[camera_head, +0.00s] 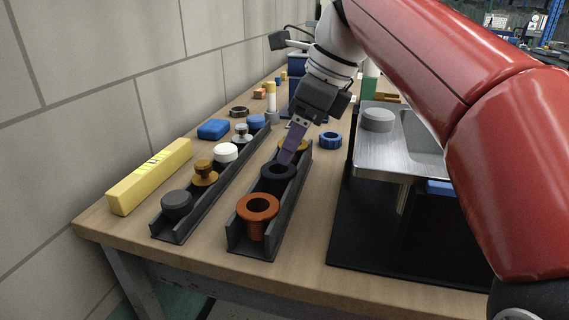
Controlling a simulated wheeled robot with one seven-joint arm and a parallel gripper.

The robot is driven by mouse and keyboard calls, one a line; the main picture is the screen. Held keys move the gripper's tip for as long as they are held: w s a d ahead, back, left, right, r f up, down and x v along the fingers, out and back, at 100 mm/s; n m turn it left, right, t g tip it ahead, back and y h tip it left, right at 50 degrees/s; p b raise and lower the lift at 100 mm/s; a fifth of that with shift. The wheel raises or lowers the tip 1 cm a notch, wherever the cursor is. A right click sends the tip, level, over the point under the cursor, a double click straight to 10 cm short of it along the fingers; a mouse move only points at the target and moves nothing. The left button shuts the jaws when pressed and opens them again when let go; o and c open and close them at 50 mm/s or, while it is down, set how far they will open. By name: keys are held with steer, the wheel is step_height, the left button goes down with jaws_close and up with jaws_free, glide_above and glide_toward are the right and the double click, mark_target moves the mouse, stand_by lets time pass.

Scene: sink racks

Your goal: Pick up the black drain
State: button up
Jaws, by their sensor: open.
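The black drain (277,172) stands in the right-hand dark rack, a ring-shaped rim on top, between an orange drain (257,209) in front and a golden-brown drain (296,145) behind. My gripper (287,157) reaches down from above and behind, its purple fingers at the far edge of the black drain. From this view I cannot tell whether the fingers touch it. The gripper is open, though the gap between the fingers is hard to see. The lower part of the black drain is hidden by the rack wall.
The left rack (190,222) holds several stoppers, including a dark grey one (176,205) and a white one (225,153). A yellow level (150,176) lies by the wall. A blue ring (330,140) and a metal sink (385,160) on a black stand are to the right.

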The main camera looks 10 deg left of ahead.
mark_target(279, 170)
steer(key=b+x, duration=0.1)
steer(key=x, duration=0.6)
steer(key=shift+w+a+f+b, duration=0.15)
steer(key=shift+a+f+b, duration=0.05)
steer(key=shift+f+b, duration=0.15)
steer(key=shift+r, duration=0.1)
steer(key=c, duration=0.8)
